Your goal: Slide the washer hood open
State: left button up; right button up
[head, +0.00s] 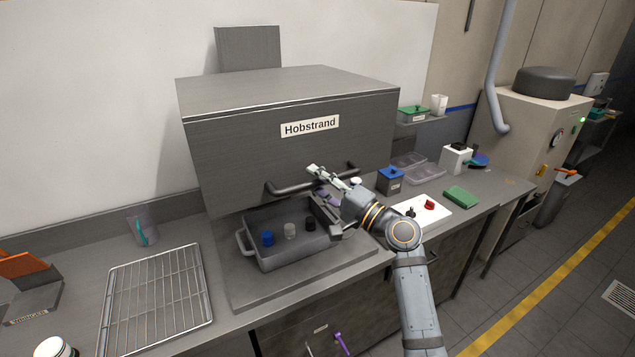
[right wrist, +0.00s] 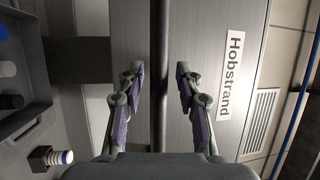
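The washer hood (head: 230,150) is a big grey metal box marked "Hobstrand" at the middle of the counter. A dark bar handle (head: 290,188) runs across the lower part of its front. My right gripper (head: 320,184) is at this handle. In the right wrist view, my right gripper (right wrist: 159,82) is open, with its purple-padded fingers on either side of the handle bar (right wrist: 158,50) and a gap on both sides. The hood's lower edge stands above a grey tray (head: 262,262) holding small blue, white and black pieces. My left gripper is in neither view.
A wire rack (head: 155,300) lies left of the tray, with a clear cup (head: 142,228) behind it. Right of the hood are a blue box (head: 390,181), a white board (head: 432,214) with a red knob, and a green block (head: 462,196).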

jog(key=shift+s+d+f, duration=0.1)
jog(key=shift+d+f, duration=0.05)
jog(key=v, duration=1.1)
jog(key=shift+s+d, duration=0.15)
jog(key=shift+d, duration=0.05)
